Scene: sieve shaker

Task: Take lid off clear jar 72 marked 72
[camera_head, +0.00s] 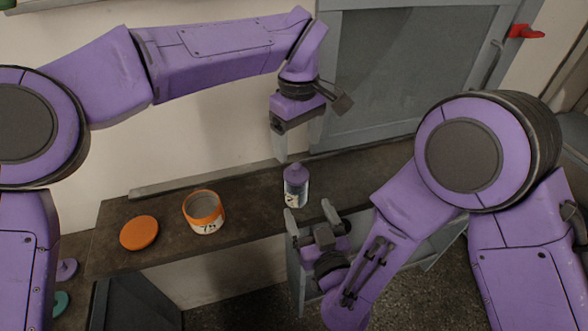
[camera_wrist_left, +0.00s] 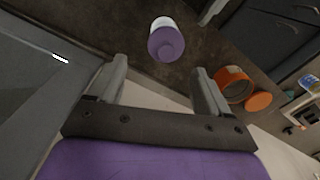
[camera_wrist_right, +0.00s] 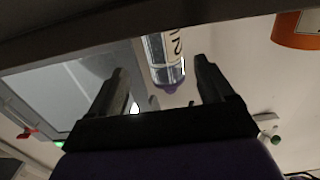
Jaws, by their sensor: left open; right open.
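The clear jar 72 (camera_head: 296,197) stands upright on the dark shelf, its purple lid (camera_head: 296,173) on top. Its label shows in the right wrist view (camera_wrist_right: 173,44). My left gripper (camera_head: 298,147) is open above the jar, apart from the lid. In the left wrist view the purple lid (camera_wrist_left: 167,45) lies beyond and between the open fingers (camera_wrist_left: 160,78). My right gripper (camera_head: 309,211) is open in front of the jar, low near the shelf's front edge. In the right wrist view the jar appears between and beyond its open fingers (camera_wrist_right: 159,65), with no contact visible.
An open jar with an orange rim (camera_head: 204,221) stands to the left on the dark shelf (camera_head: 170,245). An orange lid (camera_head: 139,233) lies flat beside it. The shelf right of jar 72 is clear. A wall and a grey cabinet (camera_head: 400,75) rise behind.

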